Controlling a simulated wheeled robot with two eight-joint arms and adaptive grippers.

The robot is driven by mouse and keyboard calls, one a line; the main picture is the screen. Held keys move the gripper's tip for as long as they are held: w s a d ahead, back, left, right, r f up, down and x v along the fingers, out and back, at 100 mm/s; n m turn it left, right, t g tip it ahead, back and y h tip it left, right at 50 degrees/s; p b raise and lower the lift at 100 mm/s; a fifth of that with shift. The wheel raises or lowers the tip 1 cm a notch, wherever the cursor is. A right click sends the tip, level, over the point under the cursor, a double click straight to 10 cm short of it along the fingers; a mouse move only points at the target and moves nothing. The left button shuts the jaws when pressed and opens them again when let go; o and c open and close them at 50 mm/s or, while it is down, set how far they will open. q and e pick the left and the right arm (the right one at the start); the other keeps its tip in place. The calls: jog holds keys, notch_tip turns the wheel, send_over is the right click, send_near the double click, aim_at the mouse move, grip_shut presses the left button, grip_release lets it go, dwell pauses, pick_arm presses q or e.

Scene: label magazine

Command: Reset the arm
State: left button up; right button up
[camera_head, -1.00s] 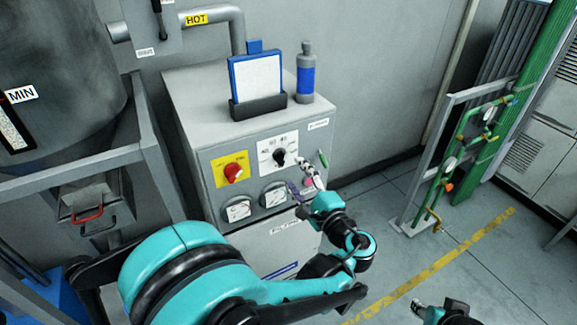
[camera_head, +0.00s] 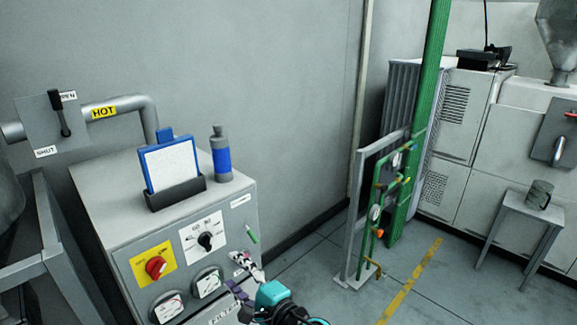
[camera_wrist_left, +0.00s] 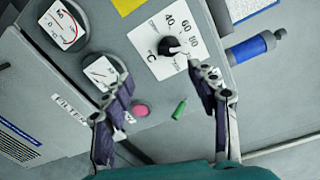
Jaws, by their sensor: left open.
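Beyond the fingers, the panel shows a black temperature knob (camera_wrist_left: 172,46), a pink button (camera_wrist_left: 140,110) and a green stick-like part (camera_wrist_left: 179,109). I cannot tell whether a fingertip touches the panel. Most of my left arm is below the head view. My right gripper is not in view.
The cabinet also has a red switch on yellow (camera_head: 156,267) and dial gauges (camera_head: 168,307). A clipboard (camera_head: 168,163) and blue-grey bottle (camera_head: 222,155) stand on top. A green pipe frame (camera_head: 377,215) is to the right. A stool (camera_head: 515,207) holds a mug (camera_head: 539,194). Open floor lies between.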

pick_arm(q)
jog(key=s+a+f+n+g+h, duration=0.4)
jog(key=s+a+f+n+h, duration=0.15)
jog(key=s+a+f, duration=0.2)
jog(key=s+d+f+n+h, duration=0.2)
jog(key=s+d+n+h, duration=0.4)
jog(key=s+h, duration=0.1)
jog(key=shift+s, duration=0.2)
jog(key=shift+f+h, duration=0.1)
jog(key=shift+h, duration=0.15)
